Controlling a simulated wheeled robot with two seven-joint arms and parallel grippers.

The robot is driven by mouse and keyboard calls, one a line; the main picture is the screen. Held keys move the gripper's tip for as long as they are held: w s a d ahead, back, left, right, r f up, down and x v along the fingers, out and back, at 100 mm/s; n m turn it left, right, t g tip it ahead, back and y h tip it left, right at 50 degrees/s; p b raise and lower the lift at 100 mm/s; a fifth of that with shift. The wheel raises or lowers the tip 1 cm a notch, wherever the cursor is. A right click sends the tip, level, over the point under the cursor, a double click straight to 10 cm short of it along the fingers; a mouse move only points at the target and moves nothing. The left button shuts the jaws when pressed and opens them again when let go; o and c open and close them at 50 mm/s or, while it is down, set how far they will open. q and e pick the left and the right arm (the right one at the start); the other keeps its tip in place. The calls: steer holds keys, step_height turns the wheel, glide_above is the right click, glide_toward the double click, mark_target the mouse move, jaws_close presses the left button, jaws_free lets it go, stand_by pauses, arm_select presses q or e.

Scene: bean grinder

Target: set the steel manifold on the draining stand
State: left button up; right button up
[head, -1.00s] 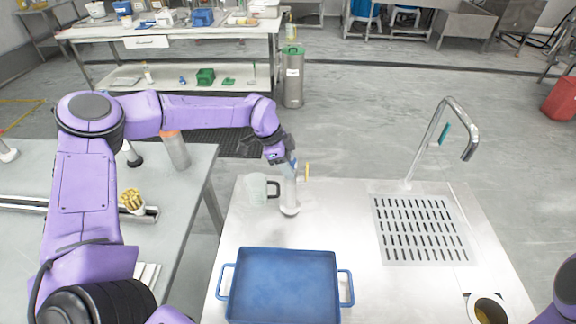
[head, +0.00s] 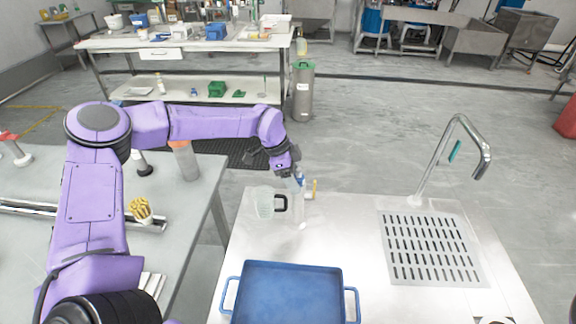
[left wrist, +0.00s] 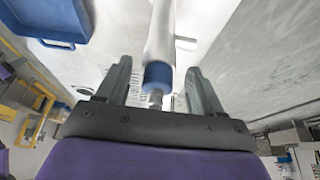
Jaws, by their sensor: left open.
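A slender pale grey upright cylinder (head: 301,208) with a blue collar stands on the steel table; I cannot tell whether it is the steel manifold. My left gripper (head: 293,174) is at its top. In the left wrist view my left gripper (left wrist: 158,75) is open, with the cylinder (left wrist: 160,40) and its blue collar between the fingers; I see a gap on each side. A slotted steel drain panel (head: 383,268), likely the draining stand, lies flat at the table's right, with nothing on it. My right gripper is not in view.
A translucent jug (head: 265,204) with a dark handle stands just left of the cylinder. A blue tray (head: 290,290) is at the front. A bent steel tap (head: 437,160) rises behind the drain panel. The tabletop between cylinder and panel is clear.

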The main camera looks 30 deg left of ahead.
arm_select(q)
steer(key=b+v, duration=0.1)
steer(key=v, duration=0.9)
